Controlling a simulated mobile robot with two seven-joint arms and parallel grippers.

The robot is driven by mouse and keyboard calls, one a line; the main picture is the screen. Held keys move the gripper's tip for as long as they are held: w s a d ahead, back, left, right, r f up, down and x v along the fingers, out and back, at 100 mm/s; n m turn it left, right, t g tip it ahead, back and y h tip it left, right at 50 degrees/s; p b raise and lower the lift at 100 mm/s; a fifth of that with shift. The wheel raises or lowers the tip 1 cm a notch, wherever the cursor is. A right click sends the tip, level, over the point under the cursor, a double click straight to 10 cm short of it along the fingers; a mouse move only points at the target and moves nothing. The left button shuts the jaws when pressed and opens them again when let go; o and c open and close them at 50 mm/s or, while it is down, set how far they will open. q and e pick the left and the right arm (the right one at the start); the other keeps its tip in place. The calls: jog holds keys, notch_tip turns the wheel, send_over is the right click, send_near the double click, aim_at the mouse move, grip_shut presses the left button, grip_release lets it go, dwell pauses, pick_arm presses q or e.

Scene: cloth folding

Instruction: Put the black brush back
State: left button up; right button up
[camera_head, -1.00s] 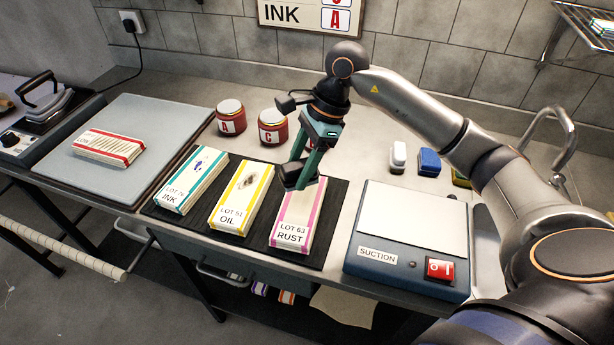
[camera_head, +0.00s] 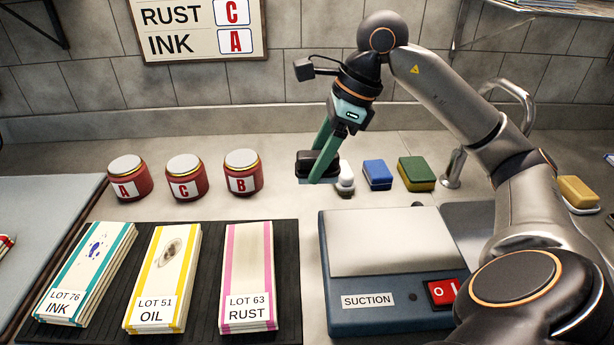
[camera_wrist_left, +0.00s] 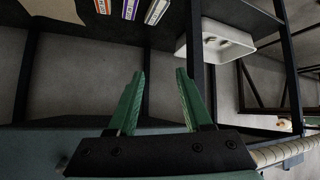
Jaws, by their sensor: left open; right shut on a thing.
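The black brush (camera_head: 317,163) is in my right gripper (camera_head: 322,158), which is shut on it. A blue one (camera_head: 377,173) and a green and yellow one (camera_head: 416,173) stand to the right in the same row. My left gripper (camera_wrist_left: 158,102) shows only in the left wrist view, open and empty, low beside the bench's under-shelf.
Red jars A (camera_head: 129,178), C (camera_head: 187,177) and B (camera_head: 243,172) stand left of the brush. In front, cloth stacks INK (camera_head: 88,270), OIL (camera_head: 165,275) and RUST (camera_head: 249,270) lie on a dark mat. The suction plate (camera_head: 385,245) is at right; a tap rises behind.

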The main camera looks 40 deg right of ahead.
jog(key=w+d+f, duration=0.2)
jog(key=w, duration=0.1)
jog(key=w+d+f, duration=0.2)
jog(key=w+f, duration=0.1)
jog(key=w+d+f, duration=0.2)
jog(key=w+f, duration=0.1)
jog(key=shift+w+d+f+p, duration=0.1)
jog(key=shift+w+f+p, duration=0.1)
jog(key=shift+w+p, duration=0.15)
jog(key=shift+f, duration=0.2)
jog(key=shift+w+d+f, duration=0.15)
jog(key=shift+f, duration=1.55)
jog(key=shift+f, duration=0.1)
jog(key=o, duration=1.2)
